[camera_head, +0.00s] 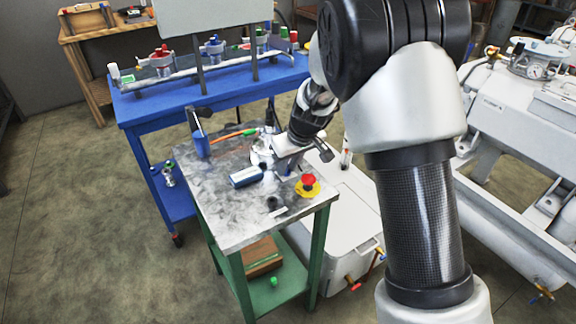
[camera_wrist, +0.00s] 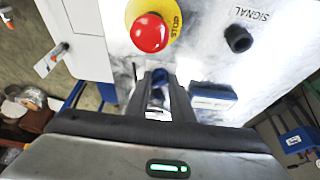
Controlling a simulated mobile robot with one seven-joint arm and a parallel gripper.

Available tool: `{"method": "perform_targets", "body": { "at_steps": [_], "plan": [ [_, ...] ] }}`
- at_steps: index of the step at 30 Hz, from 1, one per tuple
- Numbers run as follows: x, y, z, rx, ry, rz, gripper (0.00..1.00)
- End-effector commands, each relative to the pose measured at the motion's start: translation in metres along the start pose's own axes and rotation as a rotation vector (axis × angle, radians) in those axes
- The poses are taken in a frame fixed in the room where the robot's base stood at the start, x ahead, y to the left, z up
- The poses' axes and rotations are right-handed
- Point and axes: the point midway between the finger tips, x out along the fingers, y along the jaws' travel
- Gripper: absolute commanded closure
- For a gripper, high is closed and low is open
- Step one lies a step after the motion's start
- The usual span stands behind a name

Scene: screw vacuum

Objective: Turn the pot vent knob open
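In the wrist view my gripper's two dark fingers (camera_wrist: 158,78) stand a small gap apart. A small blue part (camera_wrist: 158,92) shows between them, possibly the vent knob. I cannot tell whether the fingers touch it. The pot's vent knob is not clearly made out in the head view.
A red stop button (camera_head: 308,182) on a yellow base stands near the fingers; it also shows in the wrist view (camera_wrist: 149,32). A blue-and-white box (camera_head: 246,176) lies left of my gripper. A blue bench (camera_head: 150,105) stands behind.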

Motion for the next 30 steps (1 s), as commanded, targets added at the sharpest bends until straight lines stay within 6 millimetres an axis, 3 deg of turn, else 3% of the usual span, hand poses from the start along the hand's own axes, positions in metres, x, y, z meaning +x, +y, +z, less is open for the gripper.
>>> {"method": "perform_targets", "body": {
  "at_steps": [11, 30],
  "plan": [
    [-0.0023, -0.0017, -0.0004, 0.047, -0.002, 0.019, 1.0],
    [-0.0033, -0.0051, -0.0021, 0.411, -0.002, 0.172, 1.0]
  ]
}}
